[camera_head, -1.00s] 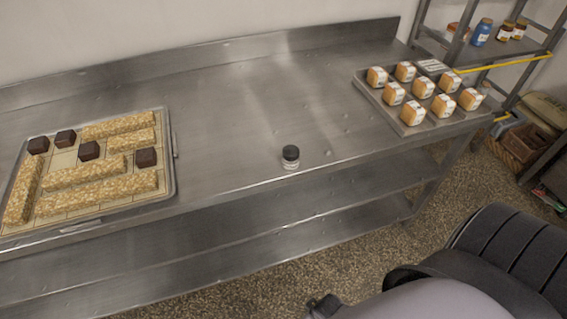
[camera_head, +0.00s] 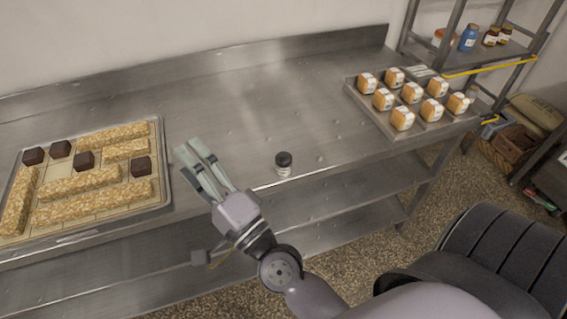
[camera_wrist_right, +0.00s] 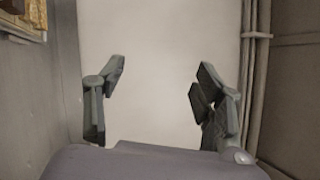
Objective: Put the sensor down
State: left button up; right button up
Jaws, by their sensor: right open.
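The sensor appears to be the small jar-like cylinder with a black top and pale lower part (camera_head: 284,163). It stands upright on the steel table (camera_head: 240,110), near its front edge, in the head view. My right gripper (camera_head: 197,158) is open and empty, over the table's front part, left of the sensor and apart from it. In the right wrist view its two fingers (camera_wrist_right: 160,90) are spread wide with nothing between them. The sensor does not show in the right wrist view. My left gripper is not in view.
A tray (camera_head: 166,165) with grain bars and dark cubes lies at the left. Another tray (camera_head: 362,105) with several packaged loaves stands at the back right. A shelf (camera_head: 480,50) with jars stands beyond it. The table's middle is clear.

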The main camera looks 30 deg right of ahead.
aim_at(281, 167)
jog(key=w+d+r+m+h, duration=0.1)
jog(key=d+m+h, duration=0.6)
jog(key=m+h, duration=0.45)
jog(key=s+d+f+m+g+h, duration=0.2)
jog(key=f+m+g, duration=0.4)
jog(key=f+m, duration=0.25)
jog(key=s+d+f+m+g+h, duration=0.2)
jog(key=d+f+m+g, duration=0.1)
jog(key=f+m+g, duration=0.55)
jog(key=shift+m+t, duration=0.55)
jog(key=shift+t, duration=0.3)
jog(key=p+x, duration=0.1)
jog(key=x, duration=0.2)
jog(key=p+x, duration=0.1)
jog(key=x, duration=0.2)
jog(key=r+p+x, duration=0.1)
jog(key=x, duration=0.3)
jog(key=shift+w+d, duration=0.2)
jog(key=shift+d, duration=0.1)
jog(key=shift+w+d+f, duration=0.25)
jog(key=shift+w+d, duration=0.1)
jog(key=shift+d, duration=0.05)
jog(key=shift+w+d+p, duration=0.2)
jog(key=shift+p, duration=0.15)
jog(key=p+x, duration=0.1)
jog(key=x, duration=0.3)
jog(key=shift+w+f+p, duration=0.1)
jog(key=shift+w+p, duration=0.2)
jog(key=shift+p, duration=0.05)
jog(key=shift+f, duration=0.2)
